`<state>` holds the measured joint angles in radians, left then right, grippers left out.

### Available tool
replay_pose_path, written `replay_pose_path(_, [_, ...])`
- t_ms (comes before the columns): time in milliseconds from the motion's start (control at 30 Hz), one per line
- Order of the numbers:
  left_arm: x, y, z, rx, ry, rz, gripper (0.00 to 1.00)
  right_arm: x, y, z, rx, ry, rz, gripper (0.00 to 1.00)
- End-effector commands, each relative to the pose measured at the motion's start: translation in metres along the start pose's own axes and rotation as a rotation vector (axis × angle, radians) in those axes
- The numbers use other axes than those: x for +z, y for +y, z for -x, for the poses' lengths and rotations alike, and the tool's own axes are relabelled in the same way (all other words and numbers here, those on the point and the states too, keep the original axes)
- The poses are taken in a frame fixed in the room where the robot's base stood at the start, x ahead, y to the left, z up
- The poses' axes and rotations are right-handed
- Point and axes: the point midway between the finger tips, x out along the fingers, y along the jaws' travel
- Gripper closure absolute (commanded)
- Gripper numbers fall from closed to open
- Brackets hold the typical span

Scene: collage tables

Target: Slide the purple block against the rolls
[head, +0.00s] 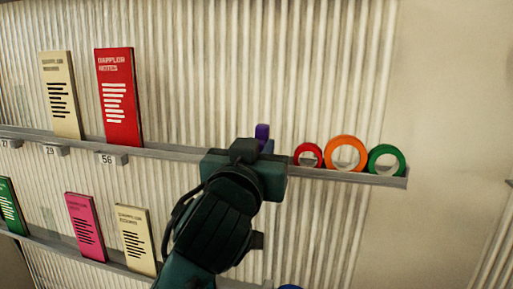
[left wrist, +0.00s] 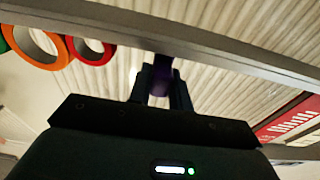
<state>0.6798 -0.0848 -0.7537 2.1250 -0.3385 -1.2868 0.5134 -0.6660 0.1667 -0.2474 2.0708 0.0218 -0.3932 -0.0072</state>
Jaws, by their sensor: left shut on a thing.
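The purple block (head: 262,132) stands on the upper ledge, its top showing above my left gripper in the head view. The red roll (head: 308,155), orange roll (head: 345,152) and green roll (head: 386,161) stand in a row to its right. A gap shows between block and red roll. My left gripper (head: 265,146) is shut on the block, its wrist hiding the block's lower part. In the left wrist view the fingers (left wrist: 160,88) hold the purple block (left wrist: 160,75) between them. There the red roll (left wrist: 90,50) and orange roll (left wrist: 38,47) are at upper left. My right gripper is not in view.
The upper ledge (head: 180,153) ends just right of the green roll. A red booklet (head: 119,97) and a cream booklet (head: 61,95) stand on it to the left. A lower ledge (head: 55,245) holds several more booklets. Corrugated wall is behind.

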Motion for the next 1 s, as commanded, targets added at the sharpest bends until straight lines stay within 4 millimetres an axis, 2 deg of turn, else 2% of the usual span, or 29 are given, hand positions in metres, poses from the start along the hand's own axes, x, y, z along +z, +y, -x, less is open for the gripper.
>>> replay_pose_path(200, [0.0,0.0,0.0,0.001,0.001,0.0,1.0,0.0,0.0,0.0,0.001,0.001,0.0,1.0])
replay_pose_path(233, [0.0,0.0,0.0,0.001,0.001,0.0,0.78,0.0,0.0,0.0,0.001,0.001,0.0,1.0])
replay_pose_path(467, [0.0,0.0,0.0,0.0,0.001,0.0,0.59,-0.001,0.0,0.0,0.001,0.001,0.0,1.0])
replay_pose_path(767, [0.0,0.0,0.003,0.001,0.001,0.001,0.58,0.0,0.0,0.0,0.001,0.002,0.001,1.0])
replay_pose_path(867, [0.001,0.001,0.013,0.002,0.003,0.001,0.58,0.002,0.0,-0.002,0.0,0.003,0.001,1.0])
replay_pose_path(1000, [0.001,0.001,0.04,0.005,0.003,0.003,0.58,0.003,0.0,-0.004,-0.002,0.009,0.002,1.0])
